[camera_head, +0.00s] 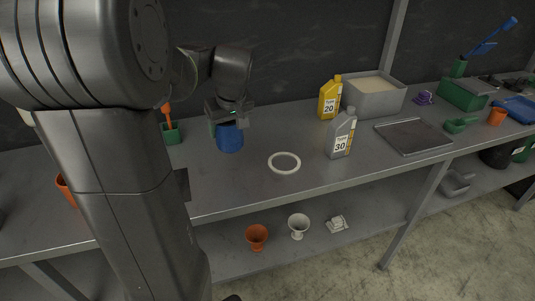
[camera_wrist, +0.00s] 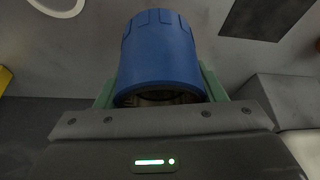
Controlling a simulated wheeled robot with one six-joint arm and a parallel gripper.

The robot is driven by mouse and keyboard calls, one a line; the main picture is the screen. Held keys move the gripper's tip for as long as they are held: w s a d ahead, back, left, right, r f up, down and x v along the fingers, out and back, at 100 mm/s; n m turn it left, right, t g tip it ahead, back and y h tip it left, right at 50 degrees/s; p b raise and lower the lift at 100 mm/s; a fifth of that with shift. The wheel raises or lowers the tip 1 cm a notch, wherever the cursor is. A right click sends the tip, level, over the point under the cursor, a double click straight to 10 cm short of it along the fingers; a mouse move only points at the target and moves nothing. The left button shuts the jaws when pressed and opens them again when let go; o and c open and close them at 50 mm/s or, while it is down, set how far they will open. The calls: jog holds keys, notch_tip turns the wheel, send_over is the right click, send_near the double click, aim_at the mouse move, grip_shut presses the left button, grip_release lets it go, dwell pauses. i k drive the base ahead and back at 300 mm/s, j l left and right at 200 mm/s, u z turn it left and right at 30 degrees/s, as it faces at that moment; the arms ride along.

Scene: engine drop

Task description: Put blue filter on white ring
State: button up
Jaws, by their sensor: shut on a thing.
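The blue filter (camera_head: 230,138) is a short blue cylinder, seen upright under my gripper (camera_head: 228,117) in the head view. My gripper is shut on it; green finger pads show on both sides of the filter (camera_wrist: 158,55) in the wrist view. I cannot tell whether the filter's bottom touches the table. The white ring (camera_head: 297,168) lies flat on the table, to the right of the filter and nearer the front edge. Part of the ring (camera_wrist: 80,8) shows at the top left of the wrist view. Nothing lies on the ring.
A grey bottle marked 30 (camera_head: 340,136) stands right of the ring. A yellow bottle (camera_head: 328,101) and a grey bin (camera_head: 373,108) stand behind it. A dark tray (camera_head: 413,137) lies further right. A green holder (camera_head: 173,133) is left of the filter. The table between filter and ring is clear.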

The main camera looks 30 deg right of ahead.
aim_at(284, 163)
jog(key=k+l+u, duration=0.15)
jog(key=l, duration=0.2)
jog(key=l+u, duration=0.1)
jog(key=l, duration=0.25)
jog(key=k+l+u, duration=0.3)
jog(key=l, duration=0.3)
jog(key=k, duration=0.05)
